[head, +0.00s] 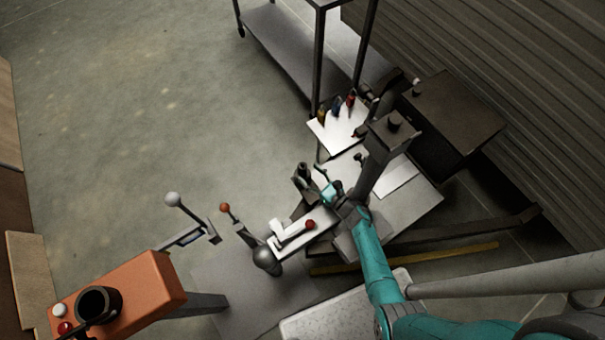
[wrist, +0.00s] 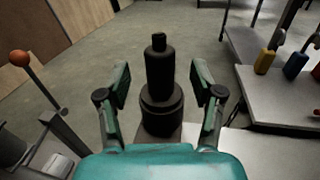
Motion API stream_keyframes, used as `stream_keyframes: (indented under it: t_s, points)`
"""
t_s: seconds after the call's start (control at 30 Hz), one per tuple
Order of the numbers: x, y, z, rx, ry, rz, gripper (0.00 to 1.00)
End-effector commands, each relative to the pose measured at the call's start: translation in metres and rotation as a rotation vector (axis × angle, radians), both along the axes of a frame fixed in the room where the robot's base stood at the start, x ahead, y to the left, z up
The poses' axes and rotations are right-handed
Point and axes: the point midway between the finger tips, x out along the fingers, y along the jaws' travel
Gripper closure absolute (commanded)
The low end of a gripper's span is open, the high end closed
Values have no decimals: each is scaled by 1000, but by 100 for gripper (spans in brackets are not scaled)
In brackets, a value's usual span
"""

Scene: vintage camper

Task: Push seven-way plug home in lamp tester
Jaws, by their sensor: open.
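A black stepped cylinder (wrist: 158,75), which looks like the plug, stands upright with a narrow top and a wider collar low down. In the head view it is the small dark upright shape (head: 302,178). My gripper (wrist: 160,86) is open, with one finger on each side of the cylinder and visible gaps between. In the head view my gripper (head: 327,192) is just right of the cylinder. An orange box (head: 145,283) at lower left, possibly the lamp tester, carries a black round socket-like part (head: 97,304). The cylinder's lower end is partly hidden.
A lever with an orange ball (head: 225,207) and one with a pale ball (head: 172,199) stand between the cylinder and the orange box. A dark post (head: 378,165) rises right of my gripper. Open floor (head: 130,120) lies at left.

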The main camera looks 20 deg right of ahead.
Motion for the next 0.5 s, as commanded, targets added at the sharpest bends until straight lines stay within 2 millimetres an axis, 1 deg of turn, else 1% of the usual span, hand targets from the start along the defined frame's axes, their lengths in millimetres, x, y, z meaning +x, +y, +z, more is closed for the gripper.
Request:
stream_keyframes:
  t_s: [0.13, 0.23, 0.33, 0.5]
  points:
    - [20, 9, 5, 1, -2, 3, 34]
    - [32, 14, 4, 1, 0, 1, 34]
    - [37, 16, 4, 1, 0, 0, 34]
    - [37, 15, 4, 1, 0, -1, 34]
